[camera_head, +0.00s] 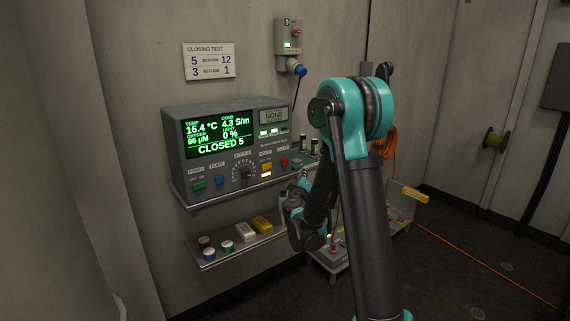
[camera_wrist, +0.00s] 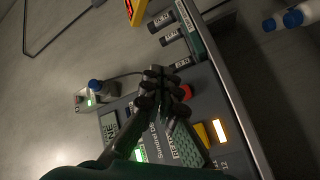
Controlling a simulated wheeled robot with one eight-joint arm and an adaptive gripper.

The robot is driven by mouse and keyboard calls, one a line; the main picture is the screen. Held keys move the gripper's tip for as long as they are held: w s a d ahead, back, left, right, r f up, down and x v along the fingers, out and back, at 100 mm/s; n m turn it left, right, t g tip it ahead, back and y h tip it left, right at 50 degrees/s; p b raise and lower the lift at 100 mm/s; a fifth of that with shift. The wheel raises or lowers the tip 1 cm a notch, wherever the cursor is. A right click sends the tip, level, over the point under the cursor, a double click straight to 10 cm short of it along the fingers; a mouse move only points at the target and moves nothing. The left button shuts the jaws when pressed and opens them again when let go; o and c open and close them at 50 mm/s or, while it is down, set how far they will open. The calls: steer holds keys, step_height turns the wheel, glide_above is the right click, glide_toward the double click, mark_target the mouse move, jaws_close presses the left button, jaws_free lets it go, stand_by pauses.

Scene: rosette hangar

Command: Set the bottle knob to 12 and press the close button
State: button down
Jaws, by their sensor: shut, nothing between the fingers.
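The grey console (camera_head: 178,150) stands on a wall shelf; its green screen (camera_head: 218,133) reads "CLOSED 5". The round black bottle knob (camera_head: 243,171) sits low on its front, inside a ring of marks; I cannot read its setting. In the wrist view my gripper (camera_wrist: 160,88) is shut and empty over the panel, beside the red button (camera_wrist: 185,92). The yellow button (camera_wrist: 202,134) is farther down. The knob is outside that view.
A sign (camera_head: 209,61) on the wall reads "5 before 12, 3 before 1". A lower shelf (camera_head: 212,262) holds several capped items and a yellow block. Dark vials (camera_wrist: 171,37) stand at the console's end.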

steer(key=shift+w+a, duration=0.8)
steer(key=shift+w, duration=0.4)
steer(key=shift+w+a, duration=0.8)
steer(key=shift+w, duration=0.45)
steer(key=shift+w+a, duration=0.8)
steer(key=shift+w, duration=0.4)
steer(key=shift+w+a, duration=0.25)
steer(key=shift+w, duration=0.05)
steer(key=shift+w+a, duration=0.25)
steer(key=shift+w, duration=0.15)
steer(key=shift+s, duration=0.1)
steer(key=shift+s+d, duration=0.5)
steer(key=shift+s, duration=0.15)
steer(key=shift+s+d, duration=0.7)
steer(key=shift+s, duration=0.35)
steer(key=shift+s+d, duration=0.7)
steer(key=shift+s, duration=0.3)
